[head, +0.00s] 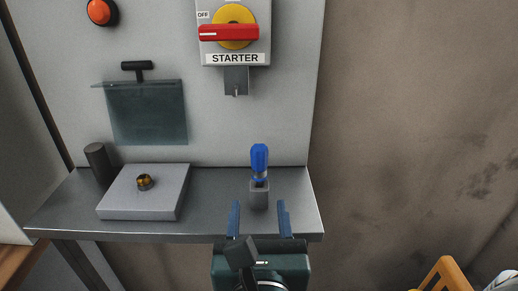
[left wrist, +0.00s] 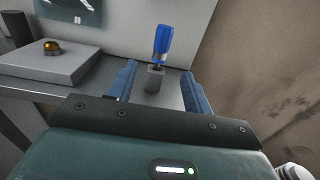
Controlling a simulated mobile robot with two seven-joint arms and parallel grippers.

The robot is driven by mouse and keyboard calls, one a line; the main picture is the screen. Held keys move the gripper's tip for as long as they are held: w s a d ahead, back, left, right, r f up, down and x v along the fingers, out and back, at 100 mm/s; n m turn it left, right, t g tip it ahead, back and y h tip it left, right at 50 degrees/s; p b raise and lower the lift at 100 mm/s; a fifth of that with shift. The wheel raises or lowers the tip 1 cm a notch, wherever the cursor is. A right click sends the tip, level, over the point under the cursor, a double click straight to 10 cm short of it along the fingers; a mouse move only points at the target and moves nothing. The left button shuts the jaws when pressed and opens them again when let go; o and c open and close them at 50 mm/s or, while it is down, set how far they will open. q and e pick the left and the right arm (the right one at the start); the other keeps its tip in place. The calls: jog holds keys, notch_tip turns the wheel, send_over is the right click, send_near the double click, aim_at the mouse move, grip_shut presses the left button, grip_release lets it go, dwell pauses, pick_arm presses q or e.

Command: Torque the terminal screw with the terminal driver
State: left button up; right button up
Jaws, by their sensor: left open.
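The terminal driver (head: 259,157) has a blue handle and stands upright in a small grey holder (head: 259,195) on the right part of the metal shelf. My left gripper (head: 259,207) is open, with its two blue fingers apart in front of the holder, pointing at it. In the left wrist view the driver (left wrist: 162,42) and its holder (left wrist: 154,80) show between and beyond the fingers (left wrist: 160,75); nothing is held. The terminal screw (head: 145,182) appears as a small brass and dark piece on a pale grey block (head: 165,205) at the left. My right gripper is not in view.
The metal shelf (head: 220,215) is clear between block and holder. A dark cylinder (head: 98,163) stands behind the block's left side. A translucent panel (head: 147,112) hangs on the wall above. The starter switch (head: 232,33) and red button (head: 101,11) are higher up.

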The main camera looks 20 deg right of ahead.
aim_at(259, 167)
pick_arm(q)
jog(key=x, duration=0.7)
jog(key=shift+d+r, duration=0.15)
jog(key=shift+r, duration=0.05)
jog(key=shift+p+x, duration=0.55)
jog(key=shift+x, duration=2.4)
jog(key=shift+f, duration=0.15)
jog(key=shift+c, duration=0.4)
jog(key=c, duration=1)
notch_tip(259, 167, up, 10)
jog(key=shift+r+p, duration=0.1)
jog(key=shift+p, duration=0.25)
